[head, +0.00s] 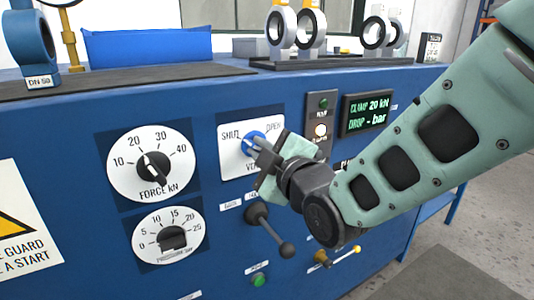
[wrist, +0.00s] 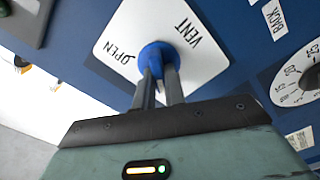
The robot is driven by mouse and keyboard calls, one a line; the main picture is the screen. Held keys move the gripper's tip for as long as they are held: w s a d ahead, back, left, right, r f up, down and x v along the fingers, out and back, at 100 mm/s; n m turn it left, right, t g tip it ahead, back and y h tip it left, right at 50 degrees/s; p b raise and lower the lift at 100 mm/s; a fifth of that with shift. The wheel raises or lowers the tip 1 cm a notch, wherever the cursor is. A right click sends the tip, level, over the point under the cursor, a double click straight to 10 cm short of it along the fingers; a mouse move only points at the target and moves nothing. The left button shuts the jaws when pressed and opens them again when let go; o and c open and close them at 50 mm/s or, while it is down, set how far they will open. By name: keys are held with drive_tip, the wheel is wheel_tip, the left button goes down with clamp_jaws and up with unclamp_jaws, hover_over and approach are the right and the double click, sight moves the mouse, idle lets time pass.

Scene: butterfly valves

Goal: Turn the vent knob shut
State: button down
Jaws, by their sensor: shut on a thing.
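The vent knob (head: 249,141) is blue and sits on a white plate marked SHUT at left and OPEN at right on the blue panel. In the head view a white mark on the knob points toward the upper left, near SHUT. My gripper (head: 259,148) reaches it from the lower right, with its fingers shut on the knob. In the wrist view the blue knob (wrist: 157,56) shows beyond the two dark fingers (wrist: 159,82), with OPEN and VENT lettering beside it. The fingers hide part of the knob and of the plate's lower lettering.
The force dial (head: 152,168) and the pressure dial (head: 170,238) are left of the vent plate. A dark ball-ended lever (head: 270,228) sticks out just below my gripper. The indicator plate (head: 320,122) and a display (head: 367,114) are close on the right.

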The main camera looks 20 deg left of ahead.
drive_tip(key=shift+n, duration=0.5)
drive_tip(key=c, duration=1.5)
unclamp_jaws()
drive_tip(key=shift+o, duration=0.2)
drive_tip(key=b+v, duration=0.5)
drive_tip(key=v, duration=1.2)
drive_tip(key=shift+s+b, duration=0.25)
drive_tip(key=shift+b, duration=0.05)
drive_tip(key=shift+d+f, duration=0.1)
drive_tip(key=shift+d, duration=0.05)
